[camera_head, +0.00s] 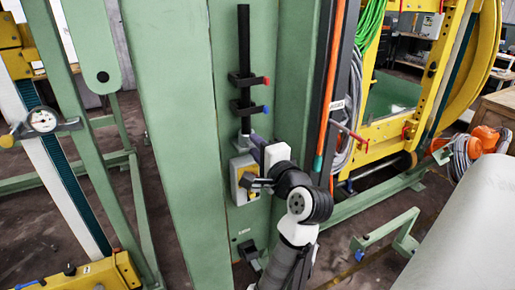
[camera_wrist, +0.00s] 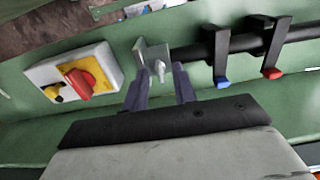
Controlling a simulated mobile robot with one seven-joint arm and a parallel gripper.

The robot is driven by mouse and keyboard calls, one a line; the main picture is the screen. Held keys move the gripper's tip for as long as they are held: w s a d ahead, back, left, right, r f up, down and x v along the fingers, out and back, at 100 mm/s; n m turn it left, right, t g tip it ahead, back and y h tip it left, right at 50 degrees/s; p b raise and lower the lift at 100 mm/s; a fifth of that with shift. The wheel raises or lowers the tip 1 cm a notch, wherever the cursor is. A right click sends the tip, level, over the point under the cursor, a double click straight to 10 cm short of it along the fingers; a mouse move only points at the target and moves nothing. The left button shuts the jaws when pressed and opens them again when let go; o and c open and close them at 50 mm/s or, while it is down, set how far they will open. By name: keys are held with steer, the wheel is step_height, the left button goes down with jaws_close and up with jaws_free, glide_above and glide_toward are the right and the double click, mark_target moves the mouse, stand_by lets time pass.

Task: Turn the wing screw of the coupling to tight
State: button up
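The coupling (camera_wrist: 146,52) is a grey metal block at the end of a black pipe (camera_wrist: 230,45) on the green wall. Its small light wing screw (camera_wrist: 160,69) sticks out towards me in the wrist view. My gripper (camera_wrist: 159,76) is open, with one finger on each side of the wing screw. A gap shows between the screw and each finger; depth contact cannot be told. In the head view the coupling (camera_head: 242,142) sits at the pipe's lower end, and my gripper (camera_head: 258,140) reaches it from the right, hiding the screw.
A switch box (camera_wrist: 48,70) with a red knob (camera_wrist: 80,82) lies left of my fingers in the wrist view. Two black clamps with blue (camera_wrist: 222,83) and red (camera_wrist: 271,73) ends hold the pipe on the right. Cables and an orange pole (camera_head: 329,90) stand right of the arm.

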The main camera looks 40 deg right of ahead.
steer(key=b+v, duration=0.3)
steer(key=v, duration=1.1)
steer(key=shift+b, duration=0.4)
steer(key=shift+w+d, duration=0.1)
